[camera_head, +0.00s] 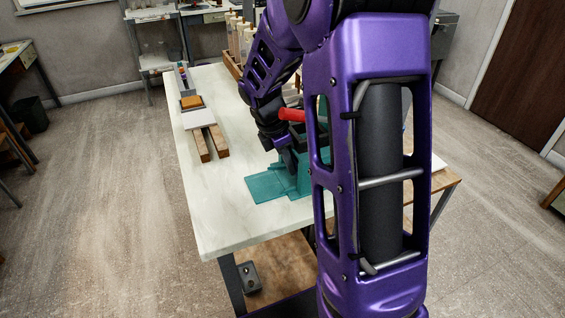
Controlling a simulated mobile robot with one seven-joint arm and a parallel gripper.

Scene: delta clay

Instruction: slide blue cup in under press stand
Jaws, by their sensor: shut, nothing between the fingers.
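The press stand is teal, with a flat base plate (266,188) on the white table and a red handle (291,114) higher up. Much of the stand is hidden behind my purple arm. My gripper (291,170), dark and small in the picture, points down beside the stand, close above the inner end of its base plate. It is shut and seems empty; its fingertips are hard to make out. I cannot make out a blue cup; my arm covers the right part of the table.
On the white table (220,225), a white slab on two wooden bars (207,143) lies at the left. An orange-brown block (191,101) sits behind it. A wooden rack (232,65) stands at the back. The table's front left is clear.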

